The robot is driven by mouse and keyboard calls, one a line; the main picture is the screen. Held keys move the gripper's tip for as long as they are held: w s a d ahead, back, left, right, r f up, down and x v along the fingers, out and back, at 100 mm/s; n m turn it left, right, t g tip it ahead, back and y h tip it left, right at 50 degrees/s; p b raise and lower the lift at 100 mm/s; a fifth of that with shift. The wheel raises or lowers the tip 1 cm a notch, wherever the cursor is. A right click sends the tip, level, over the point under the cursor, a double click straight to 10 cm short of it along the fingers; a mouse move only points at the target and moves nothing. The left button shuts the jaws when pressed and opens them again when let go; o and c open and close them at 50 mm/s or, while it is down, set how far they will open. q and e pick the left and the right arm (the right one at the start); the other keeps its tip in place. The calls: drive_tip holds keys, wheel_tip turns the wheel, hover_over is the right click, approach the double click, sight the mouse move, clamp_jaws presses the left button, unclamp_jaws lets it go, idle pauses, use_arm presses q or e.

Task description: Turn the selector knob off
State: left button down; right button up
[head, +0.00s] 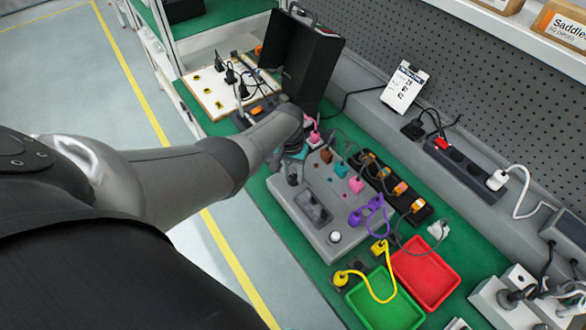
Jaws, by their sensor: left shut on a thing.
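A grey control box (346,246) lies on the green bench top, with coloured plugs, a dark rocker panel (314,207) and a round white button (335,237) on it. My left arm comes in from the left, and my left gripper (293,165) is down at the box's far left corner. It is shut on what appears to be the selector knob, which the gripper and wrist mostly hide. I cannot tell which way the knob points. My right gripper is not in view.
A green tray (385,308) and a red tray (428,272) lie at the near end. Yellow and purple cables (375,222) loop beside the box. A black open case (298,62) stands behind my gripper. A power strip (468,172) lines the right.

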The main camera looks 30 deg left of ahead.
sight(290, 176)
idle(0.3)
use_arm(q)
drive_tip(key=shift+c, duration=2.3)
unclamp_jaws()
drive_tip(key=shift+r, duration=0.1)
drive_tip(key=shift+r+p, duration=0.3)
drive_tip(key=shift+r, duration=0.05)
wheel_tip(290, 176, up, 14)
drive_tip(key=p, duration=0.5)
drive_tip(key=shift+a+r+p, duration=0.15)
drive_tip(key=shift+a+p, duration=0.2)
drive_tip(key=shift+a, duration=0.05)
drive_tip(key=shift+s, duration=0.1)
